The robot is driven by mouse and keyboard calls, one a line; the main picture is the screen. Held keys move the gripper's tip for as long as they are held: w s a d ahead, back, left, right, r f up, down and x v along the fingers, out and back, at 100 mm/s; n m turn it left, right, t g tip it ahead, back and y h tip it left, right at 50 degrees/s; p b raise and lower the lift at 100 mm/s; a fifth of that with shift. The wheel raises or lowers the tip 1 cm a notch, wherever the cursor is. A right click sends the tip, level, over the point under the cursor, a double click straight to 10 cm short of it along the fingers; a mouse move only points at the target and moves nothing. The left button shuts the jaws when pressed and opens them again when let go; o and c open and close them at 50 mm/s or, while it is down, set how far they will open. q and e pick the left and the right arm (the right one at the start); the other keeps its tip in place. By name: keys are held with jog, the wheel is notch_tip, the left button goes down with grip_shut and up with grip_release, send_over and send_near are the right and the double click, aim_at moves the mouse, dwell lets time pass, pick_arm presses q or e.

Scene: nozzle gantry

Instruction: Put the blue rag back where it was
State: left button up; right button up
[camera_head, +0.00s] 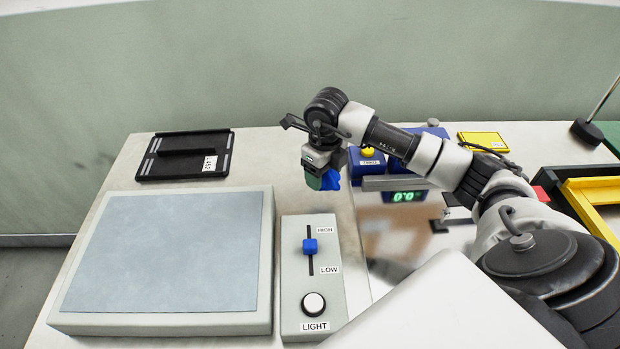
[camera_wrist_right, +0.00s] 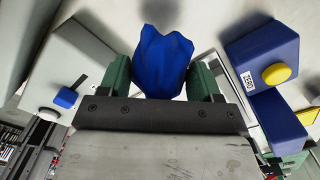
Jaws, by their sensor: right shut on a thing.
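The blue rag (camera_wrist_right: 163,62) is a crumpled bright blue cloth held between the two green fingers of my right gripper (camera_wrist_right: 162,78). In the head view a small part of the rag (camera_head: 331,180) shows beside the right gripper (camera_head: 322,180), which is above the table behind the slider box. The gripper is shut on the rag, and the rag appears off the surface. My left gripper is not in view.
A light panel (camera_head: 165,250) and a control box (camera_head: 293,265) with a blue slider stand at the front left. A black tray (camera_head: 150,165) lies behind. A blue device (camera_head: 361,168) with a yellow button stands right of the gripper. A yellow pad (camera_head: 483,140) and yellow frame (camera_head: 593,200) are farther right.

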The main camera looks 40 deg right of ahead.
aim_at(308, 193)
jog(key=w+f, duration=0.1)
jog(key=w+a, duration=0.1)
jog(key=w+f, duration=0.1)
jog(key=w, duration=0.1)
jog(key=shift+a+f+p, duration=0.3)
jog(key=shift+a, duration=0.05)
notch_tip(308, 193, down, 4)
jog(key=shift+r+p, duration=0.15)
jog(key=shift+p, duration=0.4)
jog(key=shift+f, duration=0.3)
jog(key=o, duration=0.9)
jog(key=shift+r, duration=0.6)
notch_tip(308, 193, up, 11)
jog(key=b, duration=0.2)
jog(key=shift+b, duration=0.3)
